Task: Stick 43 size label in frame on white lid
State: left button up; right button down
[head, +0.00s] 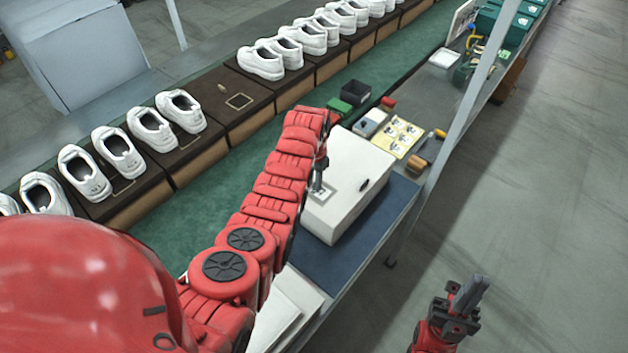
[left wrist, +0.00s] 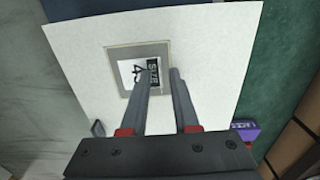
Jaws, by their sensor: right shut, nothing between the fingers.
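The white box lid (head: 350,165) lies on the blue mat, and it fills much of the left wrist view (left wrist: 215,50). A grey square frame (left wrist: 112,57) is marked on it. Within the frame's outline is a white label (left wrist: 126,70) with "43" and a black strip, partly hidden by my left finger. It looks flat on the lid, but I cannot tell if it touches. My left gripper (head: 318,190) points down over the frame; in the left wrist view its fingers (left wrist: 167,70) show a narrow gap. My right gripper (head: 474,293) is shut and empty, over the floor.
A yellow sheet of labels (head: 398,137) lies behind the box beside a small white device (head: 370,122). A blue mat (head: 330,258) lies under the box. White shoes (head: 120,152) stand on brown boxes along the green conveyor (head: 205,205). The floor at right is clear.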

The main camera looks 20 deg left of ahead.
pick_arm(q)
jog(key=shift+o, duration=0.4)
jog(key=shift+r, duration=0.15)
jog(key=shift+w+r, duration=0.1)
jog(key=shift+r, duration=0.15)
notch_tip(320, 180, up, 4)
jog(key=shift+f+b, duration=0.1)
jog(key=shift+b, duration=1.1)
notch_tip(320, 180, up, 13)
jog(key=p, duration=0.7)
jog(key=shift+f, duration=0.15)
